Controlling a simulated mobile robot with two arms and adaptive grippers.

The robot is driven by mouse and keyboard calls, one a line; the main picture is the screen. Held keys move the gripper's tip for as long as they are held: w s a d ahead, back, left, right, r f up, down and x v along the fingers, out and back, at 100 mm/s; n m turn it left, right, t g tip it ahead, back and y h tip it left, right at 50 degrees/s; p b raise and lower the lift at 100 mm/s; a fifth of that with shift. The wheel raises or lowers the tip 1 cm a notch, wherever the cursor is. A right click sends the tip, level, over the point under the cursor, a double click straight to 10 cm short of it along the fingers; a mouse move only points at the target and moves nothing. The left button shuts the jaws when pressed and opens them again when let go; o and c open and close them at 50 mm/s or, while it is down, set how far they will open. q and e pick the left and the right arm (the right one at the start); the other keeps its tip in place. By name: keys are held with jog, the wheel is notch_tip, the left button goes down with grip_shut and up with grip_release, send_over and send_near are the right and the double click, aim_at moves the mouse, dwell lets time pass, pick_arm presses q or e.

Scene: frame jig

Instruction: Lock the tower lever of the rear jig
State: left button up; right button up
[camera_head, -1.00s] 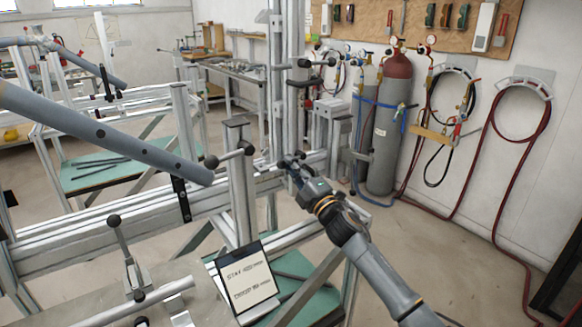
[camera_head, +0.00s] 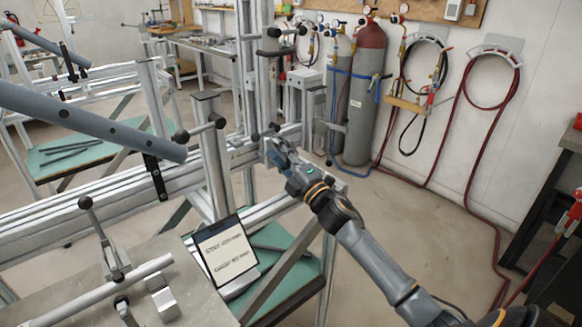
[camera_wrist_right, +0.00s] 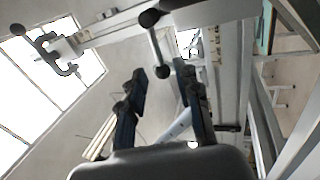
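My right gripper (camera_head: 276,153) is at the far end of the jig's aluminium rail, just below a small lever with black ball knobs (camera_head: 254,137). In the right wrist view, my right gripper (camera_wrist_right: 166,82) has its two dark fingers spread apart. A lever bar with black ball ends (camera_wrist_right: 155,45) shows past the fingertips, its lower knob near the gap; I cannot tell whether they touch. The tall tower (camera_head: 266,85) carries another black-knobbed handle (camera_head: 287,32) higher up. Which lever is the tower lever is not certain. My left gripper is not in view.
A grey tube (camera_head: 90,120) crosses the jig at left. A sign (camera_head: 226,250) and a clamp lever (camera_head: 101,235) are in front. Gas cylinders (camera_head: 362,100) and hoses stand by the wall. The floor at right (camera_head: 420,215) is clear.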

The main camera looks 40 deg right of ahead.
jog(key=v, duration=0.6)
jog(key=shift+s, duration=0.4)
jog(key=shift+f, duration=0.15)
